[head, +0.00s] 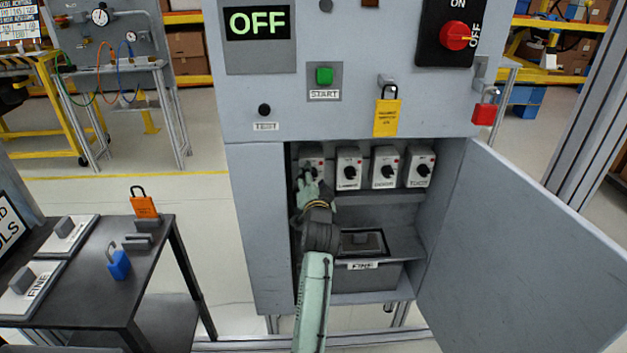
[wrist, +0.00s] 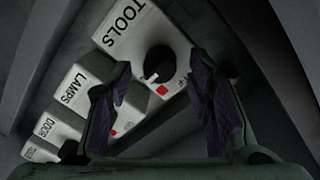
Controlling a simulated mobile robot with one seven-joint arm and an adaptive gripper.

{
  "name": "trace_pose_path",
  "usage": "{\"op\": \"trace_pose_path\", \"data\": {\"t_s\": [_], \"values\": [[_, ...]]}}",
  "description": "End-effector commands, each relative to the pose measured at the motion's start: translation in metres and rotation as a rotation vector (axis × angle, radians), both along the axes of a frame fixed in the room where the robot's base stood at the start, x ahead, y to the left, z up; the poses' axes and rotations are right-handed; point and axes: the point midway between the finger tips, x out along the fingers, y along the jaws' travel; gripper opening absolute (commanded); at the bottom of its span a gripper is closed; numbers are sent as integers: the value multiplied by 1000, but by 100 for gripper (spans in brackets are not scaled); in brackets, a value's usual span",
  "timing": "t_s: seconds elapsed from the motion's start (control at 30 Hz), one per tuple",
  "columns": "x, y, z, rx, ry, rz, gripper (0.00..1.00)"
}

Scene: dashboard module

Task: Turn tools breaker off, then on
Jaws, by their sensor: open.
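The tools breaker (head: 311,160) is the leftmost grey box in the open cabinet; my gripper partly hides it in the head view. In the wrist view the tools breaker (wrist: 125,30) shows its TOOLS label, a round black knob (wrist: 159,64) with a white mark, and a red mark. My gripper (head: 306,175) is in front of this breaker. In the wrist view my gripper (wrist: 162,75) is open, with its dark fingers to either side of the knob. I cannot tell whether they touch it.
More breakers stand to the right, including the lamps breaker (head: 348,168). Below them is a grey bin (head: 370,278) marked FINE. The cabinet door (head: 525,250) stands open at right. A dark table (head: 120,270) with padlocks is at left. A display (head: 258,22) reads OFF.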

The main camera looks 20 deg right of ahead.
Motion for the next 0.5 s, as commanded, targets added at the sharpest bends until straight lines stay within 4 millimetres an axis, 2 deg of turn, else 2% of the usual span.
{"op": "trace_pose_path", "data": {"t_s": [0.17,0.27,0.5], "values": [[-4,1,0,0,0,0,46],[-16,4,0,-1,1,-1,46],[-65,19,4,-1,0,0,46]]}}
